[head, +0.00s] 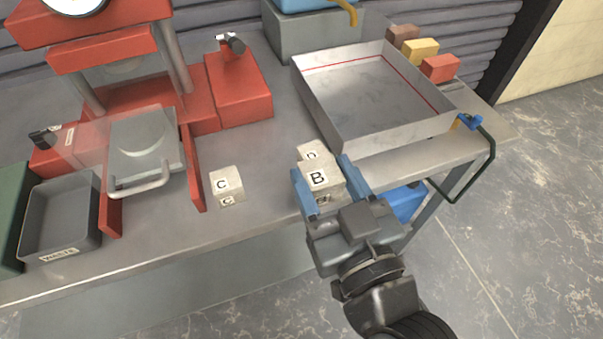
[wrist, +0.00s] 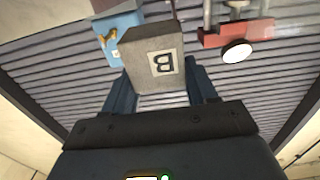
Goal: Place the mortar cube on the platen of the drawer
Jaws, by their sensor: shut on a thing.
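My gripper (head: 329,184) is shut on a pale grey mortar cube marked B (head: 318,178), with one blue finger on each side. The wrist view also shows this cube (wrist: 150,72) between the fingers. It is near the bench's front edge; I cannot tell whether it touches the bench. A cube marked D (head: 310,152) is just behind it, partly hidden. A cube marked C (head: 226,184) stands to the left. The drawer (head: 141,187) of the red press is out at the left, with a handle in front and a grey platen (head: 147,130) on it, bare of cubes.
A shallow metal tray (head: 375,95) lies behind my gripper to the right. Red side rails (head: 190,165) flank the drawer. A grey waste bin (head: 60,217) stands at the left. The bench is clear between cube C and my gripper.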

